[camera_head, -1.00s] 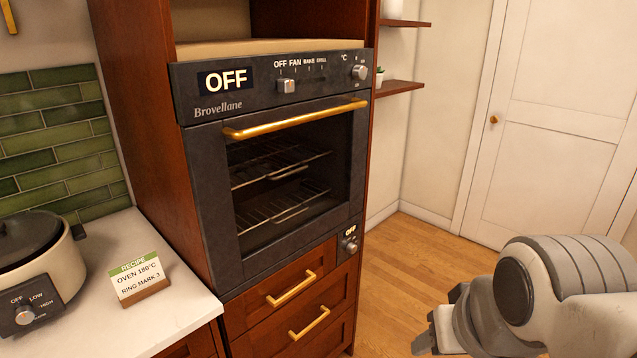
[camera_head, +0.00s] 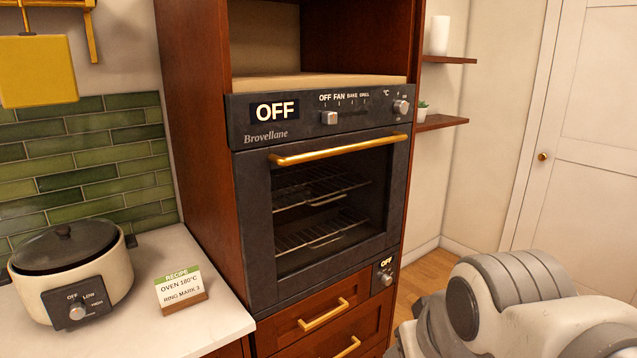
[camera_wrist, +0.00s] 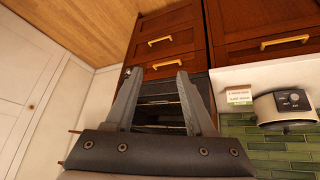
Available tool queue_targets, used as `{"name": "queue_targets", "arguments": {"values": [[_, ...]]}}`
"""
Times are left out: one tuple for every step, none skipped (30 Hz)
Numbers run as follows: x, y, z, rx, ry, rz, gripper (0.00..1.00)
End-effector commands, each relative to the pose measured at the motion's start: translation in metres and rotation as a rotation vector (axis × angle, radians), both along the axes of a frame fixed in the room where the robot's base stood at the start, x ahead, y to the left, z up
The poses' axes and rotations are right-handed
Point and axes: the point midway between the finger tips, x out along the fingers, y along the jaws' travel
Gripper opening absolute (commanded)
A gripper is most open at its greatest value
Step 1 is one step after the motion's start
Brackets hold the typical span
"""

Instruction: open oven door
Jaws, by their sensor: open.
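The black oven (camera_head: 243,165) is built into a tall dark-red wood cabinet. Its glass door (camera_head: 325,205) is shut, with wire racks visible behind the glass. A gold bar handle (camera_head: 340,150) runs along the door's top. The display reads OFF. In the head view my arm is at the lower right, apart from the oven, and the jaws are not clearly visible there. In the wrist view my gripper (camera_wrist: 158,100) is open, with nothing between its fingers. The oven front (camera_wrist: 160,88) shows upside down behind the fingers, partly hidden by them.
A slow cooker (camera_head: 110,285) and a recipe card (camera_head: 180,288) stand on the white counter (camera_head: 215,318) at left. Drawers with gold handles (camera_head: 324,314) sit below the oven. Small shelves (camera_head: 440,122) and a white door (camera_head: 590,150) are at right. Floor (camera_head: 425,278) shows between.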

Motion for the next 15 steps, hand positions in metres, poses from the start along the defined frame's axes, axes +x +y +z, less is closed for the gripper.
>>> {"name": "queue_targets", "arguments": {"values": [[0.017, -0.004, 0.002, -0.034, -0.033, 0.026, 0.55], [0.029, -0.007, 0.006, -0.060, -0.062, 0.048, 0.55], [0.047, -0.012, 0.011, -0.101, -0.106, 0.080, 0.55], [0.062, -0.015, 0.015, -0.135, -0.141, 0.106, 0.55], [0.076, -0.018, 0.020, -0.170, -0.177, 0.133, 0.55], [0.095, -0.022, 0.025, -0.219, -0.222, 0.170, 0.55], [0.109, -0.025, 0.030, -0.257, -0.257, 0.199, 0.55], [0.122, -0.028, 0.034, -0.295, -0.291, 0.226, 0.55], [0.140, -0.031, 0.040, -0.346, -0.335, 0.262, 0.55], [0.153, -0.033, 0.044, -0.385, -0.368, 0.289, 0.55], [0.166, -0.035, 0.048, -0.424, -0.401, 0.317, 0.55], [0.182, -0.038, 0.053, -0.479, -0.444, 0.353, 0.55], [0.194, -0.039, 0.057, -0.519, -0.476, 0.380, 0.55], [0.206, -0.041, 0.061, -0.560, -0.508, 0.407, 0.55], [0.221, -0.042, 0.065, -0.613, -0.551, 0.441, 0.55]]}}
